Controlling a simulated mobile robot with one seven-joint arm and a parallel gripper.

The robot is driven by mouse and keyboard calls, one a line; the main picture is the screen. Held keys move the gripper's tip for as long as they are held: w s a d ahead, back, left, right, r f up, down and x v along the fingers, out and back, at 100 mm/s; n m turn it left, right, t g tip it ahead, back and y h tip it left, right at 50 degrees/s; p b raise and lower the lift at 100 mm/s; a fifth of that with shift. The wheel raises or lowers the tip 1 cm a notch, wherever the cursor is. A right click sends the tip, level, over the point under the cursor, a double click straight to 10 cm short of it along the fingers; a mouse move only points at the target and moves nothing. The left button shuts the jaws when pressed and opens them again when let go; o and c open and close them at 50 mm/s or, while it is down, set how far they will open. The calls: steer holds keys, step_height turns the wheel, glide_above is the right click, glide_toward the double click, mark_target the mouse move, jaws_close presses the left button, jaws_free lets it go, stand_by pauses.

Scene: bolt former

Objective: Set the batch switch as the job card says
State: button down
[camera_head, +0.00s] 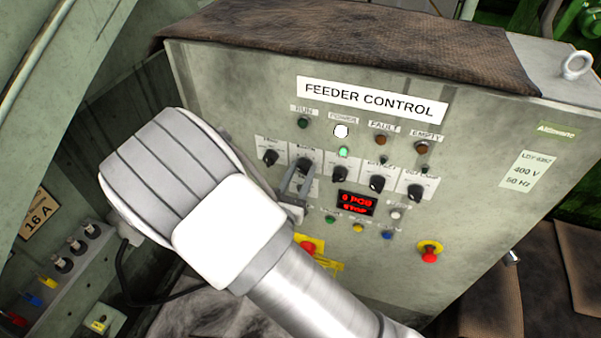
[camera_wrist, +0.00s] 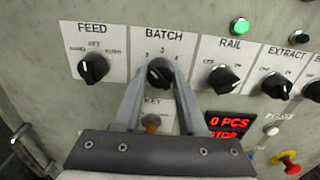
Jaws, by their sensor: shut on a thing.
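The batch switch is a black rotary knob (camera_wrist: 159,73) under the BATCH label, with small position numbers around its top. It also shows in the head view (camera_head: 306,166), second from the left in the knob row. My gripper (camera_wrist: 160,70) is shut on the knob, with one finger on each side. In the head view my gripper (camera_head: 303,172) reaches the panel from the lower left. I cannot tell which number the knob points at. I make out no job card in either view.
The FEED knob (camera_wrist: 93,68) is to the left and the RAIL knob (camera_wrist: 222,79) to the right. Below are a key switch (camera_wrist: 151,121) and a red display (camera_head: 356,203) reading 0 PCS. A red emergency button (camera_head: 429,255) sits at the lower right of the panel.

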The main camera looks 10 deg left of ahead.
steer(key=shift+c, duration=2.3)
jaws_free()
steer(key=s+a+b, duration=0.1)
steer(key=s+b, duration=0.1)
steer(key=s, duration=1.5)
steer(key=shift+s+a+b, duration=0.15)
steer(key=shift+s+b, duration=0.05)
steer(key=shift+b, duration=0.1)
